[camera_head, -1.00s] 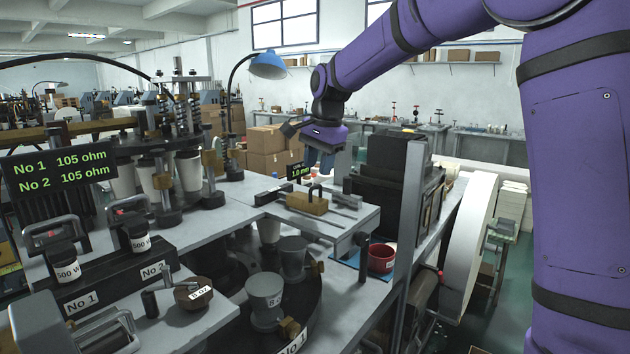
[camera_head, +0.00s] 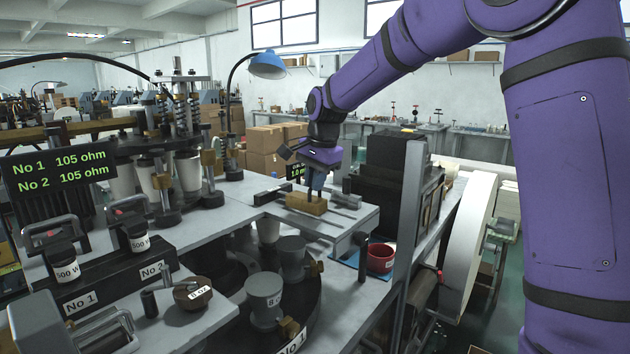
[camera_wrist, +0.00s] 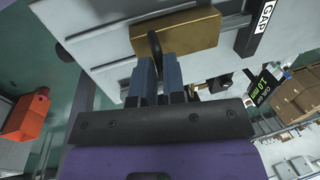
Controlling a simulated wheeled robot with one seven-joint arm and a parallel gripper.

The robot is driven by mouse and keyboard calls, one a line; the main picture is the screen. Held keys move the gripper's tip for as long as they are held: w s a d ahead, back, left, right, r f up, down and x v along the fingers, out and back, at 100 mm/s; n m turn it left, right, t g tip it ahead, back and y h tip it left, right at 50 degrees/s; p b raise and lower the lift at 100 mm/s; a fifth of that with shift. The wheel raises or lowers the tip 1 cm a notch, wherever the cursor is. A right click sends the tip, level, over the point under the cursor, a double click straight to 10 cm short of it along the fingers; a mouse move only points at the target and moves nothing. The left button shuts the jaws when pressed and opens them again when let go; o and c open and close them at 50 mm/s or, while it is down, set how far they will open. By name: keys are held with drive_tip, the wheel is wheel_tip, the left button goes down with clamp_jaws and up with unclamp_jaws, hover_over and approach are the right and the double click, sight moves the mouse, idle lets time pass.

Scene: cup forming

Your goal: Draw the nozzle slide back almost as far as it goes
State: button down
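The nozzle slide is a brass block (camera_head: 306,204) with a black loop handle, on a grey plate at the middle of the head view. The block (camera_wrist: 178,32) and its black handle (camera_wrist: 154,43) also show in the wrist view. My gripper (camera_head: 316,193) is down at the handle from above. In the wrist view, the blue-grey fingers (camera_wrist: 160,62) stand close together, one on each side of the handle. I cannot tell whether they press on it. In the head view the handle is mostly hidden by my gripper.
A black sign marked GAP (camera_wrist: 262,22) stands beside the block. A small display (camera_wrist: 267,84) stands near the plate, partly hidden in the head view. Grey cup moulds (camera_head: 264,300) stand below left.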

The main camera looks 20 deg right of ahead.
drive_tip(key=shift+s+d, duration=0.55)
drive_tip(key=shift+s, duration=0.3)
drive_tip(key=shift+s+d, duration=0.55)
drive_tip(key=shift+s, duration=0.3)
drive_tip(key=c, duration=1.2)
unclamp_jaws()
wheel_tip(320, 180, up, 11)
drive_tip(key=s+d, duration=0.1)
drive_tip(key=shift+s+f, duration=0.2)
drive_tip(key=shift+s, duration=0.15)
drive_tip(key=shift+d, duration=0.1)
drive_tip(key=s+d+n+t+h, duration=0.15)
drive_tip(key=s+n, duration=0.45)
drive_tip(key=s, duration=1.2)
drive_tip(key=s+d+f+n+t, duration=0.1)
drive_tip(key=s+f+n, duration=0.1)
drive_tip(key=s, duration=0.5)
drive_tip(key=s+d+f+n+t, duration=0.1)
drive_tip(key=s+f+n, duration=0.2)
drive_tip(key=s, duration=0.4)
drive_tip(key=shift+s+f, duration=0.2)
drive_tip(key=shift+f, duration=0.65)
